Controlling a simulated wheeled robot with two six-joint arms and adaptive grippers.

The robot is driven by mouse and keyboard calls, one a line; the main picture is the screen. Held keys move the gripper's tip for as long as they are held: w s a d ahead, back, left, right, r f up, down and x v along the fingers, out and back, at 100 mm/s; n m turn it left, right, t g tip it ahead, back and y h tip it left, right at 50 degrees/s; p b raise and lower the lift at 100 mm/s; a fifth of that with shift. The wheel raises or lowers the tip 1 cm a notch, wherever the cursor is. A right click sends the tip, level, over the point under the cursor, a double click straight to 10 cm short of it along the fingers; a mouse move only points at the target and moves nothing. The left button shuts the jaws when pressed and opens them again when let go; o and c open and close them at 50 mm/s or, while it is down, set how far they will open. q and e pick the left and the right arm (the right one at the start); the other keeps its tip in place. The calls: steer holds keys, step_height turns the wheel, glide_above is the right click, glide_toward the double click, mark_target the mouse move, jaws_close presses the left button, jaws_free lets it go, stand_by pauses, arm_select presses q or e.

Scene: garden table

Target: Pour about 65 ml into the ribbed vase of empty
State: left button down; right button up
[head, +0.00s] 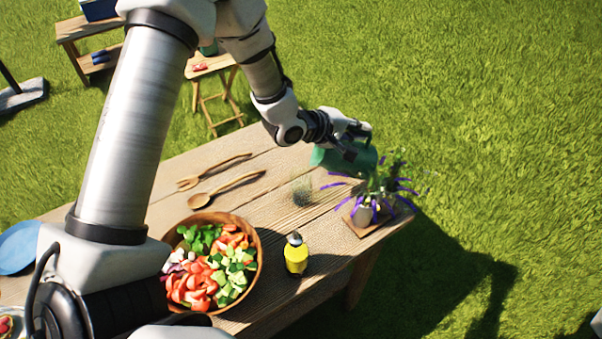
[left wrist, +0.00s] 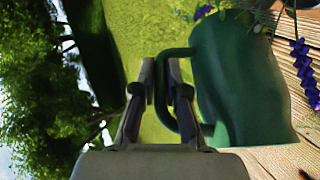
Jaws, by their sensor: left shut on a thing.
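My left gripper (head: 348,135) is shut on the handle of a green jug (head: 352,160) above the far right end of the table. The left wrist view shows the handle between the two fingers (left wrist: 168,88) and the jug body (left wrist: 235,85) beside them. The jug is tipped well over, with its upper end towards the flowers. A pale vase (head: 363,214) with purple flowers stands below and right of the jug on a small wooden board. Its ribs are too small to make out. No stream of liquid can be made out. My right gripper is not in view.
The wooden table (head: 285,215) also carries a salad bowl (head: 250,282), a yellow bottle (head: 296,257), a wooden fork (head: 215,172), a wooden spoon (head: 225,188) and a small greyish, see-through item (head: 301,191). A blue plate (head: 17,248) lies at left. Grass surrounds the table.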

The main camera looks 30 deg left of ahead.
arm_select(q)
steer(key=shift+s+a+r+t+h+b, duration=0.3)
steer(key=shift+a+r+t+b, duration=0.1)
steer(key=shift+r+b, duration=0.15)
stand_by(1.3)
steer(key=shift+s+a+r+n+t+h, duration=0.3)
steer(key=shift+s+a, duration=0.15)
steer(key=shift+a, duration=0.1)
stand_by(1.0)
